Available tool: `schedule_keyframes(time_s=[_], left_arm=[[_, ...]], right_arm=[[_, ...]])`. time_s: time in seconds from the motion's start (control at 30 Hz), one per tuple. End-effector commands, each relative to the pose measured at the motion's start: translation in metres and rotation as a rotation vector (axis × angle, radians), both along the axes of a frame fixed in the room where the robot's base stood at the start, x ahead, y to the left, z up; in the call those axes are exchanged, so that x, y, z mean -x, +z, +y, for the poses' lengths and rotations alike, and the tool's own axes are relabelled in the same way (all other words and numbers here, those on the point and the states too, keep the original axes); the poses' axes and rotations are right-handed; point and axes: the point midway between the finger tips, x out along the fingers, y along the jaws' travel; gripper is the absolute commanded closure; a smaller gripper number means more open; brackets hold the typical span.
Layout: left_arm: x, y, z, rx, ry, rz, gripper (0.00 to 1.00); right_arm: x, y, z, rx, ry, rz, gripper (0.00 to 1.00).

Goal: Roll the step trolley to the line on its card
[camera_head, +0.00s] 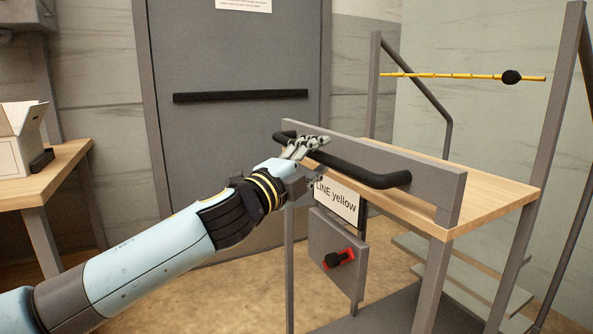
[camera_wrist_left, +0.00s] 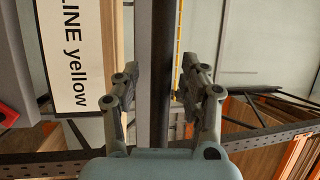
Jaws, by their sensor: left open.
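The step trolley (camera_head: 450,205) stands at the right, with a grey frame, a wooden top and a black bar handle (camera_head: 365,175) on its grey front board. Its white card (camera_head: 336,202) reads "LINE yellow" and also shows in the left wrist view (camera_wrist_left: 72,58). My left gripper (camera_head: 308,147) is at the handle's left part. In the left wrist view its open fingers (camera_wrist_left: 157,82) stand on either side of the dark bar; I cannot tell whether they touch it. My right gripper is not in view. I see no yellow line on the floor.
A red and black knob (camera_head: 340,259) sits on a grey plate below the card. A yellow rod (camera_head: 455,76) with a black knob is behind the trolley. A grey door (camera_head: 240,60) stands behind. A wooden bench (camera_head: 50,176) with a white box (camera_head: 20,140) is at left.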

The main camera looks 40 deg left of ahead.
Motion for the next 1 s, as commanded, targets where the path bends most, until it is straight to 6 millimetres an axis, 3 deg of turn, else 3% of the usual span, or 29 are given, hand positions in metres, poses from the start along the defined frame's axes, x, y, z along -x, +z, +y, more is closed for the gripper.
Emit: schedule_keyframes(time_s=[0.53, 0.7, 1.0], left_arm=[[0.096, -0.019, -0.001, -0.003, -0.002, 0.005, 0.56], [0.109, -0.021, -0.001, 0.000, -0.001, 0.003, 0.56], [0.111, -0.021, -0.001, 0.001, -0.001, 0.001, 0.56]], right_arm=[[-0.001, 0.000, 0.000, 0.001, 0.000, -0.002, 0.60], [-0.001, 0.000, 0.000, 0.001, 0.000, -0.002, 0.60], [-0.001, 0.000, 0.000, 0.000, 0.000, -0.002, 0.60]])
